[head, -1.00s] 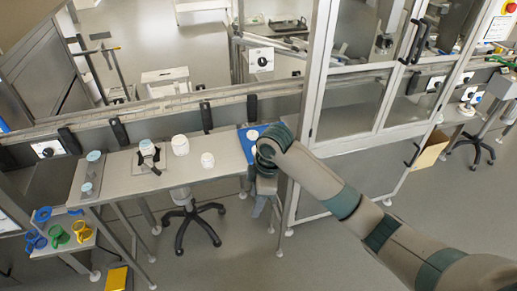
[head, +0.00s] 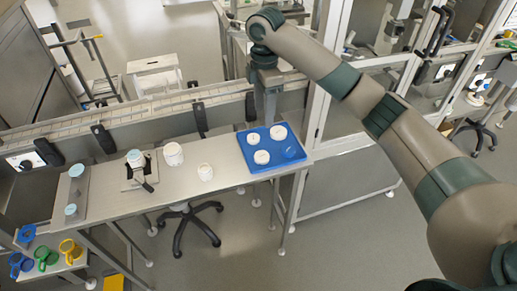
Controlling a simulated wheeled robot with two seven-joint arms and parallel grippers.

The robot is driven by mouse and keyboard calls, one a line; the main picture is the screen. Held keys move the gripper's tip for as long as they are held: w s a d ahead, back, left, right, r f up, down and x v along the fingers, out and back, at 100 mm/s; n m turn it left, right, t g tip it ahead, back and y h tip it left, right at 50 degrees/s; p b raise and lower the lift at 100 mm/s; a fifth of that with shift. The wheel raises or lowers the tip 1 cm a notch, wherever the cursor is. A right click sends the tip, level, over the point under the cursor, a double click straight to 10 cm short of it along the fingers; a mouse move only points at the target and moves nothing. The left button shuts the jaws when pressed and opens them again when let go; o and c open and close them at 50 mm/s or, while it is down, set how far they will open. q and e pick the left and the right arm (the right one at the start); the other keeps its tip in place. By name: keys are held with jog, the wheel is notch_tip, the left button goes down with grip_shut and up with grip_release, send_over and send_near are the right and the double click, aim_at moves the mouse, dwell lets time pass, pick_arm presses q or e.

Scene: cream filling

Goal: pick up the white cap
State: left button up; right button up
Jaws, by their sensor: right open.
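Three white caps lie on a blue tray (head: 243,166) at the right end of the table: one at the back right (head: 278,132), one at the back left (head: 253,139) and one at the front (head: 262,157). My right gripper (head: 270,121) points down over the back of the tray, close to the two back caps. It is open and holds no cap that I can see; its fingertips are small here, and I cannot tell if they touch anything. My left gripper is out of view.
White jars (head: 173,154) (head: 205,172) stand left of the tray. The conveyor (head: 130,124) runs behind the table, and a framed glass enclosure (head: 345,165) stands to the right.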

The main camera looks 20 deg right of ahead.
jog(key=shift+s+r, duration=0.25)
jog(key=p, duration=0.5)
send_over(263, 155)
notch_tip(263, 155, down, 12)
jog(key=shift+w+r, duration=0.1)
jog(key=shift+d+f, duration=0.1)
jog(key=shift+f, duration=0.2)
